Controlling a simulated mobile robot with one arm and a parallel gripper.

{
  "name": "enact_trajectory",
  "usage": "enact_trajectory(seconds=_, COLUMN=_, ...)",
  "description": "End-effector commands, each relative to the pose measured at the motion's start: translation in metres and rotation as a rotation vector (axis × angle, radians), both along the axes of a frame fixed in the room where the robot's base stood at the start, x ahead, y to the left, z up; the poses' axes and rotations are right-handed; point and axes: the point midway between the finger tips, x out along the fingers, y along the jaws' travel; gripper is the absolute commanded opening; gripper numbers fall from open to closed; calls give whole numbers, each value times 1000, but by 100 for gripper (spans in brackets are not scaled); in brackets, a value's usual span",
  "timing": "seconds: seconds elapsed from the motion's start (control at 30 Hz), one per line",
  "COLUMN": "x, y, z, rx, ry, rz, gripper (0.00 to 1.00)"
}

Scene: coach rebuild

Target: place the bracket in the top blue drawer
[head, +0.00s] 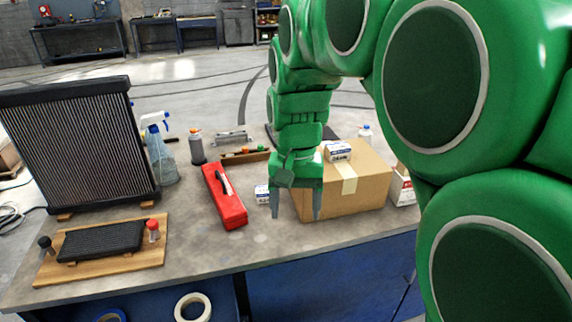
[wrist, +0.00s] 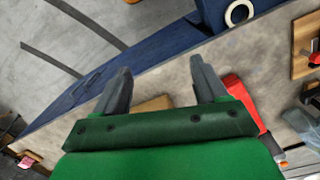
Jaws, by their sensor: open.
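A grey metal piece (head: 233,138) that looks like the bracket lies towards the back of the workbench, behind a small wooden tray; it is small in the head view, so I cannot be sure. My gripper (head: 296,212) points down, open and empty, in front of the cardboard box, with the grey piece behind it and to its left. The wrist view shows the two apart fingers of my gripper (wrist: 158,70) over the bench's front edge. Blue drawer fronts (head: 325,280) show below the bench; the top drawer cannot be clearly told apart, and none looks pulled out.
A cardboard box (head: 350,195) with a small carton (head: 338,151) on top stands beside my gripper. A red toolbox (head: 224,196), small white box (head: 262,194), wooden tray (head: 246,156), spray bottle (head: 160,155) and radiator (head: 80,145) crowd the bench. Its front middle is clear.

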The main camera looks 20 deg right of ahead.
Motion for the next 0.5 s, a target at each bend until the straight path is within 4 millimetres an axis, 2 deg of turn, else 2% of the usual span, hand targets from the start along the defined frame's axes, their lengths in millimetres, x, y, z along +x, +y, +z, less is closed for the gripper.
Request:
enact_trajectory(seconds=0.1, x=32, y=0, z=3, rx=-1, ry=-6, rz=-49, gripper=72)
enact_trajectory(seconds=0.5, x=131, y=-3, z=8, rx=0, ry=-31, rz=-216, gripper=72)
